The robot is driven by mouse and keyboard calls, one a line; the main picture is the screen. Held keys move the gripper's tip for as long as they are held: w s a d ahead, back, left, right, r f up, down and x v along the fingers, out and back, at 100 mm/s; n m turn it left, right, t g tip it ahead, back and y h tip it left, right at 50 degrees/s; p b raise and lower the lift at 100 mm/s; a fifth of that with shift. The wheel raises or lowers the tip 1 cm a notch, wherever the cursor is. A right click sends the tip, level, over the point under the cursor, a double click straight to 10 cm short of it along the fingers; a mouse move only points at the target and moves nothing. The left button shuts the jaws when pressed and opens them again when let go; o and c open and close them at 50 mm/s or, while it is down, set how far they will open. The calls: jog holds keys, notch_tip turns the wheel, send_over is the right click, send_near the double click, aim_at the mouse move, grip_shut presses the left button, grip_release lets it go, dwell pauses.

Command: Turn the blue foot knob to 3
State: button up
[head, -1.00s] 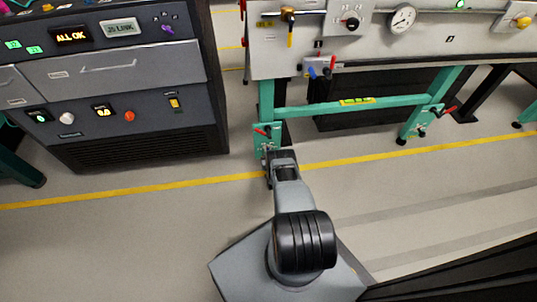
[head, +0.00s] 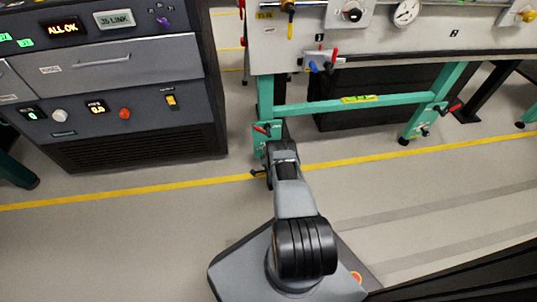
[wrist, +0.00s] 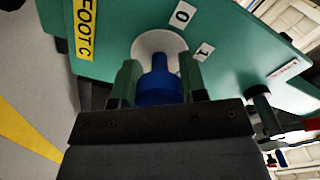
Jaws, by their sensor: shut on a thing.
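In the wrist view the blue foot knob (wrist: 158,90) sits on a round pale disc (wrist: 158,45) on a green plate (wrist: 235,40). My gripper (wrist: 160,72) is shut on the knob, with one finger on each side of it. White labels "0" (wrist: 182,14) and "1" (wrist: 203,52) lie above and to the right of the disc. A yellow label reading "FOOT C" (wrist: 84,30) is at the upper left. In the head view my wrist is at the foot of the left green leg (head: 266,98) and hides the knob.
A red-handled lever (head: 262,128) is on the foot plate close above my wrist; a red handle (wrist: 300,124) shows at the right in the wrist view. A dark cabinet (head: 140,110) stands to the left. The floor around my arm is clear.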

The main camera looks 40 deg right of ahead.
jog(key=m+b, duration=0.1)
jog(key=m, duration=0.3)
jog(key=shift+f+m, duration=0.15)
jog(key=shift+m, duration=0.15)
jog(key=shift+m+b, duration=0.7)
jog(key=shift+m, duration=1.9)
jog(key=o, duration=0.9)
jog(key=shift+o, duration=0.2)
jog(key=shift+s, duration=0.1)
